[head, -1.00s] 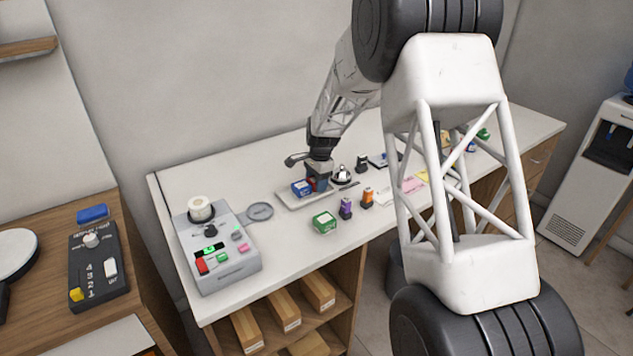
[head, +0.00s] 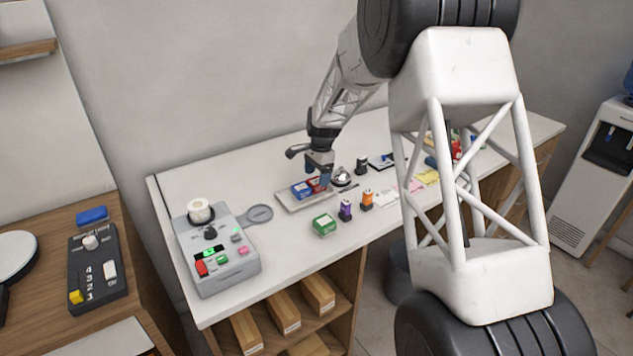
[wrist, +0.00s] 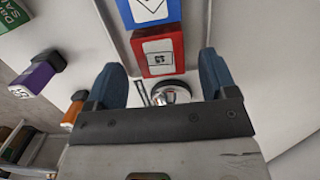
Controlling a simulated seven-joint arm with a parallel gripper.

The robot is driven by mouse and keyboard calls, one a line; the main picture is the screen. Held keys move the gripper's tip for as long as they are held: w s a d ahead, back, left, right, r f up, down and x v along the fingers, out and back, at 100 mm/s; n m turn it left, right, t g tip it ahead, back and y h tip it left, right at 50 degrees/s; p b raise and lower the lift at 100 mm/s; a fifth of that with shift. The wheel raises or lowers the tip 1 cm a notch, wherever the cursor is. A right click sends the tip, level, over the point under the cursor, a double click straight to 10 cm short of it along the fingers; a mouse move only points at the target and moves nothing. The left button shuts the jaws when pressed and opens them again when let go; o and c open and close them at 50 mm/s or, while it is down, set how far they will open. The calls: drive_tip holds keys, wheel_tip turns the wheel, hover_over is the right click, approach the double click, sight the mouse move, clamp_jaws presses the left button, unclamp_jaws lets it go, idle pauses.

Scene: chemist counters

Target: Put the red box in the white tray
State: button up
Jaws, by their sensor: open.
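The red box (head: 315,186) lies in the white tray (head: 290,207) on the counter, right beside a blue box (head: 301,190). In the wrist view the red box (wrist: 158,55) shows its white label, with the blue box (wrist: 148,10) against its far side. My gripper (head: 319,172) is just above the red box. In the wrist view my gripper (wrist: 165,75) has its two blue fingers spread apart with nothing between them. The red box lies beyond the fingertips, apart from them.
A silver bell (head: 341,177) stands close to the tray's right end. A green box (head: 324,225), a purple box (head: 345,210) and an orange bottle (head: 366,199) stand in front. A grey machine (head: 218,255) is at left. Counter is clear between machine and green box.

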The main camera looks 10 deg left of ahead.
wheel_tip(320, 180, up, 8)
drive_tip(key=shift+w+d+r, duration=0.2)
drive_tip(key=shift+w+d, duration=0.15)
idle(0.7)
drive_tip(key=s+d+r+n+t, duration=0.1)
drive_tip(key=s+d+r+n, duration=0.1)
drive_tip(key=s+d+r, duration=0.75)
drive_tip(key=s+d+r+n+t, duration=0.15)
drive_tip(key=s+d+r, duration=0.45)
drive_tip(key=s+d, duration=0.7)
drive_tip(key=s+d+f+n, duration=0.1)
drive_tip(key=s+d, duration=0.3)
drive_tip(key=s, duration=0.6)
drive_tip(key=s+d+f+n, duration=0.1)
drive_tip(key=s+d, duration=0.4)
drive_tip(key=s, duration=0.6)
drive_tip(key=s+d+f+n+t+h, duration=0.1)
drive_tip(key=s+d+n, duration=0.2)
drive_tip(key=s, duration=0.7)
drive_tip(key=shift+s+d, duration=0.4)
drive_tip(key=shift+d, duration=0.45)
